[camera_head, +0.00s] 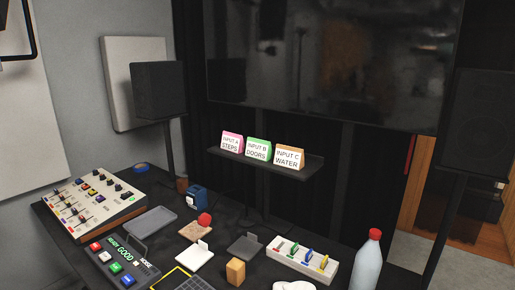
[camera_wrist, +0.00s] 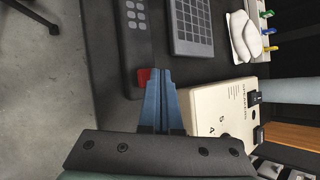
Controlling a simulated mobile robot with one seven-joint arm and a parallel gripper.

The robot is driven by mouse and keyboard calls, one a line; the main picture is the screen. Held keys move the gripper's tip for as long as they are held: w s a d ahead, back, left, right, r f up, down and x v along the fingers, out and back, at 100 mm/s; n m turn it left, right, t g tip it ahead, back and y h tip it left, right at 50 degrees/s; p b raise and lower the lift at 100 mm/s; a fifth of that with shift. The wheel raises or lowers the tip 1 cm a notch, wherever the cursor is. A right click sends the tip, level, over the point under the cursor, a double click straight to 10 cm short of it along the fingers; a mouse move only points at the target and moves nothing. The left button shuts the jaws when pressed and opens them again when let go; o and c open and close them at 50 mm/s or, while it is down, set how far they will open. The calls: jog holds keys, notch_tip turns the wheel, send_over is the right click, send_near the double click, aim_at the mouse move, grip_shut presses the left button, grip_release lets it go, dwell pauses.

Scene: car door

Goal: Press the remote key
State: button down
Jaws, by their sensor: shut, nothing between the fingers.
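A dark remote (camera_wrist: 136,40) with pale grey keys lies on the dark desk in the wrist view. A red key (camera_wrist: 143,76) is at its near end. My gripper (camera_wrist: 162,72) is shut and empty, with its blue fingers pointing at the desk. In the wrist view the fingertips are at the right edge of the red key and hide part of it. I cannot tell whether they touch it or hang above it. Neither the remote nor my gripper can be made out in the head view.
A grey gridded pad (camera_wrist: 193,27) lies right of the remote. A cream device (camera_wrist: 222,108) with dark knobs stands close right of my fingers. The head view shows a mixer (camera_head: 95,203), a red-capped bottle (camera_head: 367,262) and a button panel (camera_head: 122,262) on the crowded desk.

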jog(key=shift+r+p, duration=3.05)
jog(key=w+r+n+t, duration=0.3)
jog(key=w+r+n, duration=0.15)
jog(key=r, duration=0.65)
jog(key=w+r+n+t, duration=0.25)
jog(key=w+r, duration=0.35)
jog(key=r, duration=0.4)
notch_tip(320, 180, up, 19)
jog(key=n+t, duration=0.4)
jog(key=n, duration=0.2)
jog(key=s+r+n+t, duration=0.4)
jog(key=s+r+n, duration=0.2)
jog(key=r, duration=0.9)
jog(key=s+r+n+t+h, duration=0.1)
jog(key=s+r+n+t, duration=0.3)
jog(key=s+r, duration=0.6)
notch_tip(320, 180, up, 7)
jog(key=n, duration=0.2)
jog(key=shift+s+a+f+n+t, duration=0.2)
jog(key=shift+s+a+n+t, duration=0.1)
jog(key=shift+n+t, duration=0.1)
